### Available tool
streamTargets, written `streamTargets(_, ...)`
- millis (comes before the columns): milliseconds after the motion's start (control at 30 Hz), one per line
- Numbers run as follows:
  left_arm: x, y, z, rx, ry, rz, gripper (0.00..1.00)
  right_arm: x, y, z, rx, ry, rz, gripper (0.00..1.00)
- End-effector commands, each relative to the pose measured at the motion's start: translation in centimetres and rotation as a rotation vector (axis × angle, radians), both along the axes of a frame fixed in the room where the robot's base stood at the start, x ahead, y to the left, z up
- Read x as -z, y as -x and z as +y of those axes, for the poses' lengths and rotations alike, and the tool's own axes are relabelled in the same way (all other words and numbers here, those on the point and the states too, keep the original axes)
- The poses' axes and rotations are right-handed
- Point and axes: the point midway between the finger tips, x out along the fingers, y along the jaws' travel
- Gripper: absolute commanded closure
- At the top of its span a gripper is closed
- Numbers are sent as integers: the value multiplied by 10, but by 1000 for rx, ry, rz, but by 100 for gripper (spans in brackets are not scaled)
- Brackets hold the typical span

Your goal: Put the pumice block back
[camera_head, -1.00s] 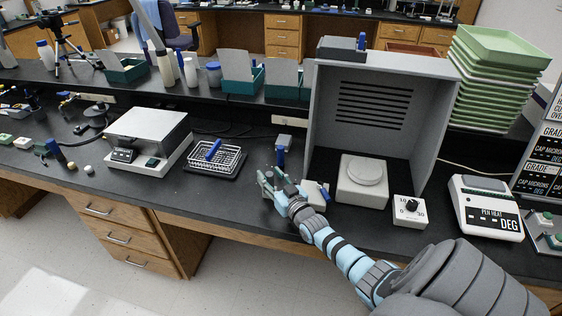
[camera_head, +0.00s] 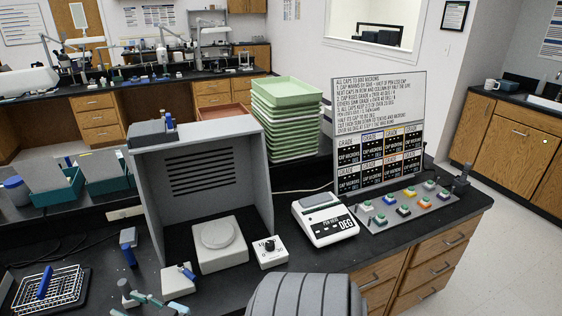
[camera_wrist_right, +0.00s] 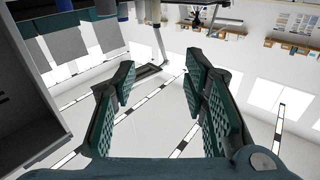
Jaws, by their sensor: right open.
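I cannot surely identify the pumice block in these frames. A small white block with a blue part (camera_head: 178,281) sits on the black bench, left of the square white device; I cannot tell whether it is pumice. My right gripper (camera_wrist_right: 160,97) is open in the right wrist view, with nothing between its green ridged pads. In the head view its fingers (camera_head: 136,295) show at the bottom edge, left of the small white block, and the rest is cut off. My left gripper is not in view.
An open grey hood (camera_head: 262,180) stands behind a square white device (camera_head: 220,246). A wire basket (camera_head: 50,290) is left. Green trays (camera_head: 290,120) are stacked behind.

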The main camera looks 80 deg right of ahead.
Motion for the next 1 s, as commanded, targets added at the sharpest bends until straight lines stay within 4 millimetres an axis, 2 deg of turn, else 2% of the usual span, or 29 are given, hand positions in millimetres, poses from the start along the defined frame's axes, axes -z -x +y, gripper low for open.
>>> streamTargets(100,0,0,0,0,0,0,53,-44,-6,45,-74,4,-59,60)
streamTargets(167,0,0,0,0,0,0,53,-64,-6,67,-106,13,-74,60)
streamTargets(200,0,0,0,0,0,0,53,-54,-3,80,-115,27,-21,60)
streamTargets(367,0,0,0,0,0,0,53,33,10,73,-88,44,204,60)
streamTargets(467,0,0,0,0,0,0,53,89,28,68,-72,47,346,60)
streamTargets(567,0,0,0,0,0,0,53,150,57,63,-56,51,507,60)
streamTargets(667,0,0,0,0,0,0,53,215,103,60,-43,51,697,60)
streamTargets(700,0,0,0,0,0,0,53,243,128,60,-39,52,786,60)
streamTargets(767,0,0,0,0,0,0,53,285,174,61,-34,51,934,60)
streamTargets(800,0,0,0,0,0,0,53,311,210,62,-31,50,1039,60)
streamTargets(833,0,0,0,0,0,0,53,328,239,63,-32,50,1121,60)
streamTargets(900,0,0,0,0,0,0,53,359,306,69,-35,49,1295,60)
streamTargets(1000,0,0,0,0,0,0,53,378,371,74,-42,50,1457,60)
